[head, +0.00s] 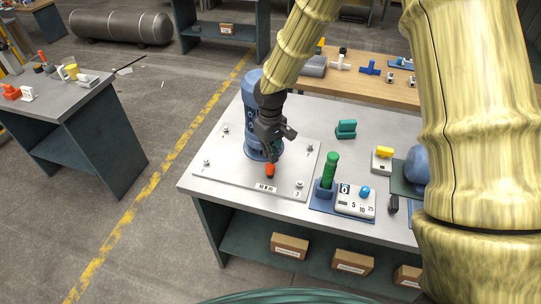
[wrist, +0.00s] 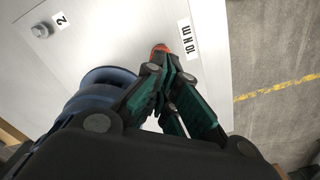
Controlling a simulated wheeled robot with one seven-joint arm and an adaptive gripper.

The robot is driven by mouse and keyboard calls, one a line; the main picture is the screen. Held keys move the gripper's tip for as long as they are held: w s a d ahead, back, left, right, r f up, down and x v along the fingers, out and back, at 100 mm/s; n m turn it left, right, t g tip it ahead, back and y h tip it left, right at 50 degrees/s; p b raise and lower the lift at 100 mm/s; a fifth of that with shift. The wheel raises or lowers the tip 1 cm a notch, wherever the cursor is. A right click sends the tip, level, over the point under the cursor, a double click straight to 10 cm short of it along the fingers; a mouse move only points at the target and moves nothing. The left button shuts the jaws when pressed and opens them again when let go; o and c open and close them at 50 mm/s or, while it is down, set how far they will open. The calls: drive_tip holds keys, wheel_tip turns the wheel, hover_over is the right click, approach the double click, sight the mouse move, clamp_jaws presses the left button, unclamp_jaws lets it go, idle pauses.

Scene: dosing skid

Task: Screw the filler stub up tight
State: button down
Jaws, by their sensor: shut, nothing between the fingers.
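A small orange-red piece with a dark lower end (head: 270,170), which looks like the filler stub, stands at the front of the pale plate (head: 225,170), just behind its 10 N m label. In the wrist view only a bit of its orange-red top (wrist: 160,48) shows past my fingertips. My gripper (head: 272,154) is shut and empty, pointing down with its tips close to the orange-red piece. I cannot tell whether they touch it. The gripper also fills the middle of the wrist view (wrist: 166,66). The stub's thread and seat are hidden.
A blue pump body (head: 252,100) stands on the plate right beside my gripper. Numbered bolts (head: 299,184) sit at the plate's corners. To the right are a green-handled tool (head: 330,168) in a holder, a dial box (head: 355,201) and a green block (head: 346,129).

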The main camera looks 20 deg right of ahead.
wheel_tip(320, 180, up, 11)
drive_tip(key=shift+f, duration=0.15)
drive_tip(key=shift+s, duration=0.1)
idle(0.5)
drive_tip(key=n+p, duration=0.5)
drive_tip(key=n, duration=0.4)
hover_over(271, 167)
drive_tip(key=f, duration=0.7)
drive_tip(key=shift+w+f, duration=0.2)
drive_tip(key=shift+f, duration=0.1)
drive_tip(key=shift+f+b, duration=2.4)
drive_tip(key=shift+f, duration=0.7)
drive_tip(key=shift+s+f, duration=0.1)
drive_tip(key=shift+f, duration=0.4)
drive_tip(key=shift+r, duration=0.1)
